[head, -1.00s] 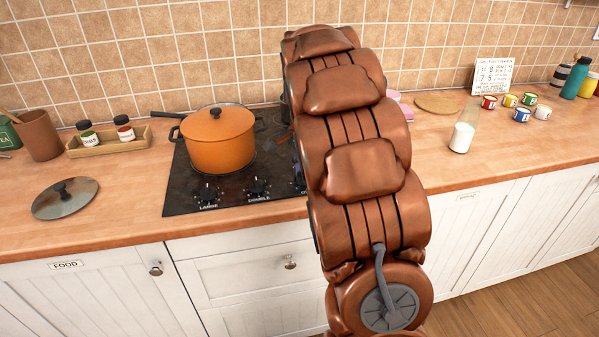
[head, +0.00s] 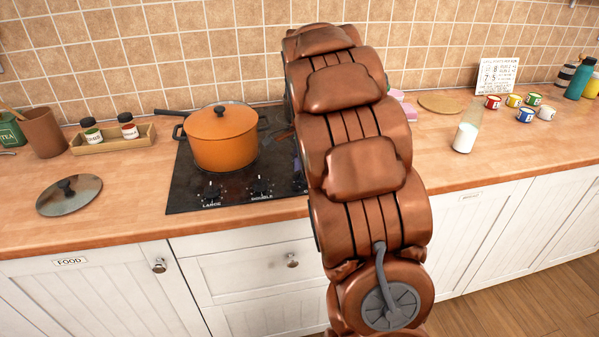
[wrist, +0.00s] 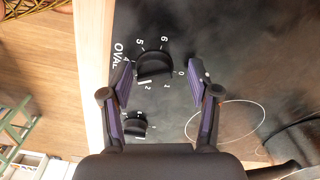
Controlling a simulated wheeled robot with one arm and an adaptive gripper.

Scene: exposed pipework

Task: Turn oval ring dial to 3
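The oval ring dial (wrist: 154,65) is a black knob on the dark hob, beside the word OVAL in the wrist view.
A second black knob (wrist: 134,125) lies near the left finger. In the head view an orange pot (head: 222,137) stands on the hob (head: 188,190), left of my arm. A glass lid (head: 69,195) and a spice tray (head: 112,139) are further left. A milk bottle (head: 465,137) stands right.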

